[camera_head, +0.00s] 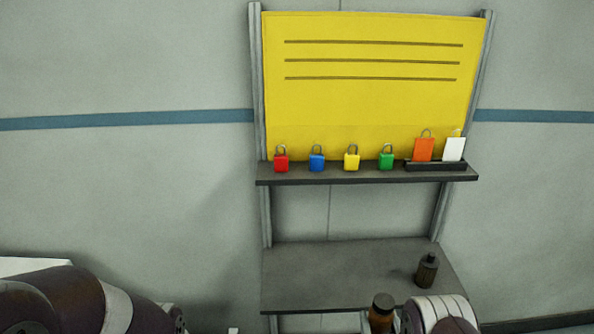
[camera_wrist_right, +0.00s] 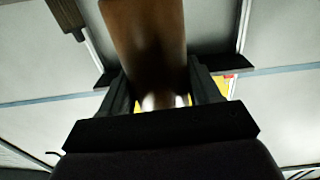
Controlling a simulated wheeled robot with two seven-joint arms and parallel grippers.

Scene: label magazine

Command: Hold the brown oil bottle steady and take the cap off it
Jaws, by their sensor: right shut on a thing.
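The brown oil bottle (camera_head: 381,318) shows at the bottom edge of the head view, in front of the lower shelf, with a dark cap (camera_head: 383,300) on its top. My right arm is just to the right of it. In the right wrist view my right gripper (camera_wrist_right: 160,86) is shut on the brown bottle (camera_wrist_right: 146,40), with one finger on each side. The bottle's lower part is cut off in the head view. My left arm comes in at the lower left, but its fingers do not show.
A dark bottle (camera_head: 427,271) stands on the lower shelf (camera_head: 330,272). The upper shelf (camera_head: 330,178) under the yellow board (camera_head: 370,105) bears several coloured padlocks and a dark holder (camera_head: 436,166) with orange and white tags. The lower shelf's left and middle are clear.

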